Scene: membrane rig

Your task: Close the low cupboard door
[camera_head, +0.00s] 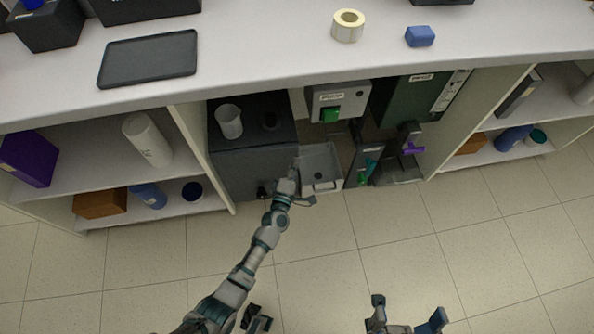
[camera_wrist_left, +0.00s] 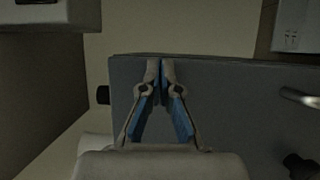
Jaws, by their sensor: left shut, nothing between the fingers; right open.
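A dark grey low cabinet (camera_head: 238,172) stands under the bench, with a black knob near its lower right. A lighter grey tray-like or panel-like part with a handle (camera_head: 322,160) is just right of it; I cannot tell from the head view how it is joined. In the left wrist view a flat grey panel (camera_wrist_left: 225,105) with a metal handle at its right fills the middle. My left gripper (camera_wrist_left: 161,65) is shut and empty in front of this panel; contact is unclear. In the head view it reaches low under the bench (camera_head: 296,168). My right gripper (camera_head: 408,308) is open and empty above the floor.
The bench top (camera_head: 270,50) overhangs, carrying a black tray (camera_head: 148,58), a tape roll (camera_head: 347,25) and a blue block (camera_head: 420,36). Labelled equipment (camera_head: 341,100) stands right of the cabinet. Side shelves (camera_head: 85,190) flank the bay. The tiled floor (camera_head: 340,240) in front is clear.

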